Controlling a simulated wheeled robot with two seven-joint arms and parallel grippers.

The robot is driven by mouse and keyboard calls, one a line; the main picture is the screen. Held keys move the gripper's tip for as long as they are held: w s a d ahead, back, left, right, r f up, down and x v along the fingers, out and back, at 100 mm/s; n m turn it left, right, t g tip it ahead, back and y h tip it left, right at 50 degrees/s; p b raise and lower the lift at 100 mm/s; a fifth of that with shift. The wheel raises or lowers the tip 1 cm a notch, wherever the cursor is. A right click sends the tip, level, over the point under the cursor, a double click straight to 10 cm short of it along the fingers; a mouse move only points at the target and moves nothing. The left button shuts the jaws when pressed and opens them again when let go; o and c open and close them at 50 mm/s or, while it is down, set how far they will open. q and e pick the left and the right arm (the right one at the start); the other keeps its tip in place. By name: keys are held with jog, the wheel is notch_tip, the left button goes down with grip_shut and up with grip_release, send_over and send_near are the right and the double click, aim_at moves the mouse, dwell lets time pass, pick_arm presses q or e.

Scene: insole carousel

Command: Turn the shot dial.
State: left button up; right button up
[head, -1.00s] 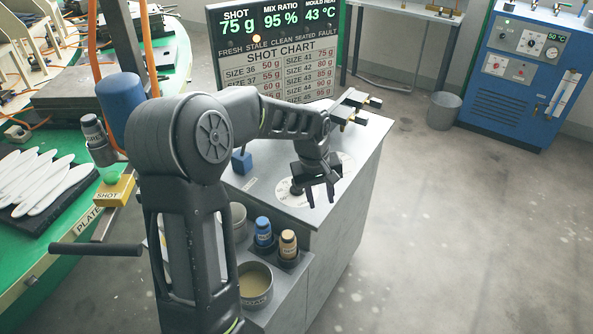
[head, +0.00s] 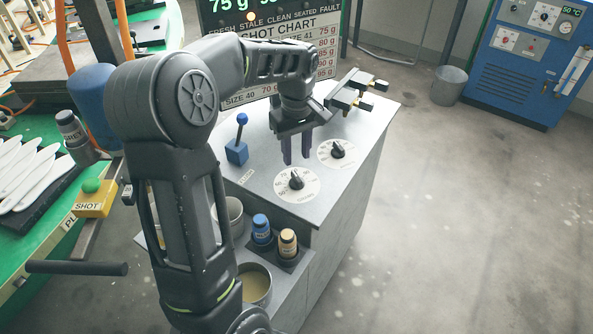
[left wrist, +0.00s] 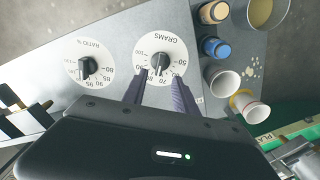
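The shot dial is the white GRAMS dial (head: 297,184) with a black knob, on the grey cabinet top. In the left wrist view the GRAMS dial (left wrist: 172,42) shows its knob (left wrist: 158,62) pointing towards the gripper, near the 70 and 80 marks. My left gripper (head: 297,161) is open and empty, pointing down just behind the dial in the head view. In the left wrist view its two fingers (left wrist: 158,84) stand apart over the dial's near edge, short of the knob. My right gripper is not in view.
A second dial, RATIO % (head: 338,152), sits to the right. A blue lever (head: 237,150) stands left, a brass-tipped fitting (head: 355,92) behind. Blue (head: 261,228) and tan (head: 288,242) bottles stand below in front. A display board (head: 300,50) stands behind.

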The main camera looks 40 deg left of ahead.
aim_at(297, 176)
pick_arm(q)
notch_tip(297, 176, down, 8)
jog(key=shift+r+p, duration=0.25)
jog(key=shift+p, duration=0.2)
jog(key=shift+c, duration=0.4)
grip_shut()
